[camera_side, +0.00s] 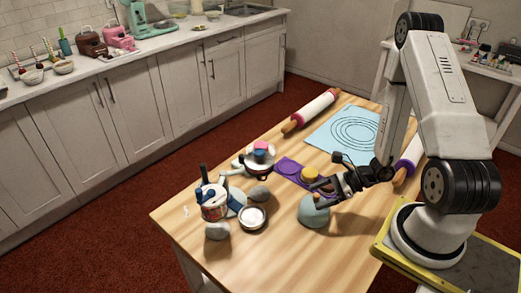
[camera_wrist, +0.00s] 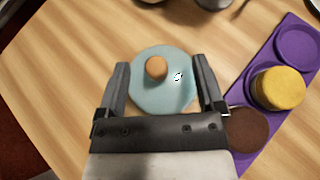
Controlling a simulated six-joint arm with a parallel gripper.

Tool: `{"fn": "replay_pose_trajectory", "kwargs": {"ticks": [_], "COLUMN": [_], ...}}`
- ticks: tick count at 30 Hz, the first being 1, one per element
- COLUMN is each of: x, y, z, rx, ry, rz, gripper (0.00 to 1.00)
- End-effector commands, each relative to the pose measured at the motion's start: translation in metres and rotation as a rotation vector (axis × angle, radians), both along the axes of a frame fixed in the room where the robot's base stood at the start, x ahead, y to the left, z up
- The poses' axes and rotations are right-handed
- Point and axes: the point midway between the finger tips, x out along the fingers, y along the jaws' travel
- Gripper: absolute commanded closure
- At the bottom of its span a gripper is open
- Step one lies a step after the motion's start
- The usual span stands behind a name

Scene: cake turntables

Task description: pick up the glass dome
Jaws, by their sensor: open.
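The glass dome (camera_side: 314,212) is a pale blue-green dome standing on the wooden table in the side view. In the wrist view the dome (camera_wrist: 178,92) shows from above as a round pale blue shape with a brown knob (camera_wrist: 156,68) on it. My gripper (camera_side: 322,196) is open just above the dome in the side view. In the wrist view my gripper (camera_wrist: 160,72) has one finger on each side of the dome, with nothing held. I cannot tell whether the fingers touch it. Part of the dome's top is hidden by the gripper in the side view.
A purple mat (camera_side: 290,165) with a yellow cake layer (camera_wrist: 278,88) and a brown one (camera_wrist: 248,130) lies close to the right in the wrist view. A bowl (camera_side: 253,216), grey lumps (camera_side: 217,231) and a tool pot (camera_side: 214,209) stand left. The front table is clear.

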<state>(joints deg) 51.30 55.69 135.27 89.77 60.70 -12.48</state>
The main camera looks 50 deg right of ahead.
Motion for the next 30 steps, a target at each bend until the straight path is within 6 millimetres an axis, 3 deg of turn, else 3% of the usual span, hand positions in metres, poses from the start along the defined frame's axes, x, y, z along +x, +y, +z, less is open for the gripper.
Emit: {"fn": "replay_pose_trajectory", "kwargs": {"ticks": [9, 28, 29, 30], "x": [0.017, 0.019, 0.019, 0.019], "y": [0.018, 0.020, 0.020, 0.020], "z": [-0.013, -0.015, -0.015, -0.015], "rx": [0.001, -0.001, 0.001, 0.000], "ry": [0.000, -0.001, -0.001, 0.000], "rz": [0.003, 0.000, 0.000, 0.000], "gripper": [0.13, 0.13, 0.20, 0.32]}}
